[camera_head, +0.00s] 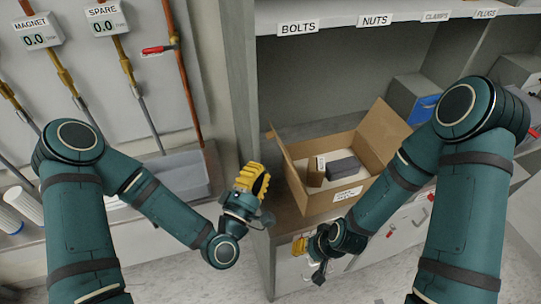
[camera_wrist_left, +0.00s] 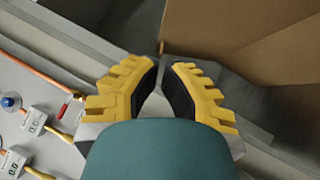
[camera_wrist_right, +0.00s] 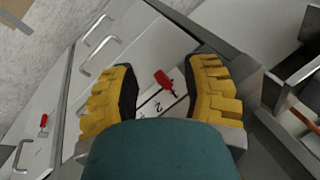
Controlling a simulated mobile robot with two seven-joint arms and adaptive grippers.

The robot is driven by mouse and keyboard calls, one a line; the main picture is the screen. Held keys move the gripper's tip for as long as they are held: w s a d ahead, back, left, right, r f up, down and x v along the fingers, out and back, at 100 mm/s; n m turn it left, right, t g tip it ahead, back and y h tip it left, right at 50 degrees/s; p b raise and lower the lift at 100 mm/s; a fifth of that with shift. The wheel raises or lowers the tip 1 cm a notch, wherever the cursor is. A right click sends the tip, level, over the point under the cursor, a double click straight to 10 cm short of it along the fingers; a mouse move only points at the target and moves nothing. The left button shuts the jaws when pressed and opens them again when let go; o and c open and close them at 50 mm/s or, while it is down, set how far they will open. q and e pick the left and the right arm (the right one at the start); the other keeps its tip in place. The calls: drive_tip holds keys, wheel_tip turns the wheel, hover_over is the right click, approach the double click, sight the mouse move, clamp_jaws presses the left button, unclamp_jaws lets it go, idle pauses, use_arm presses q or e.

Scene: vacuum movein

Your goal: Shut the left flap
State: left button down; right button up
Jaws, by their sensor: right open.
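The open cardboard box (camera_head: 333,199) stands on the shelf of the cabinet. Its left flap (camera_head: 284,163) stands up along the left side, and its right flap (camera_head: 384,128) stands up on the right. Cardboard (camera_wrist_left: 230,30) also fills the upper right of the left wrist view. My left gripper (camera_head: 258,183) is just left of the box, apart from the flap in the head view. Its fingers (camera_wrist_left: 162,80) are close together with a narrow gap and nothing visible between them. My right gripper (camera_head: 302,248) is below the box's front, open and empty in the right wrist view (camera_wrist_right: 167,90).
A brown item (camera_head: 317,170) and a dark block (camera_head: 345,165) lie in the box. A grey bin (camera_head: 408,92) with something blue stands right of it. Drawers with handles (camera_wrist_right: 95,55) and red parts are under the shelf. Pipes and gauges (camera_head: 107,24) line the left wall.

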use_arm(q)
drive_tip(key=b+x, duration=0.3)
drive_tip(key=x, duration=0.3)
drive_tip(key=shift+d+r, duration=0.2)
drive_tip(key=shift+w, duration=0.1)
drive_tip(key=shift+w, duration=0.1)
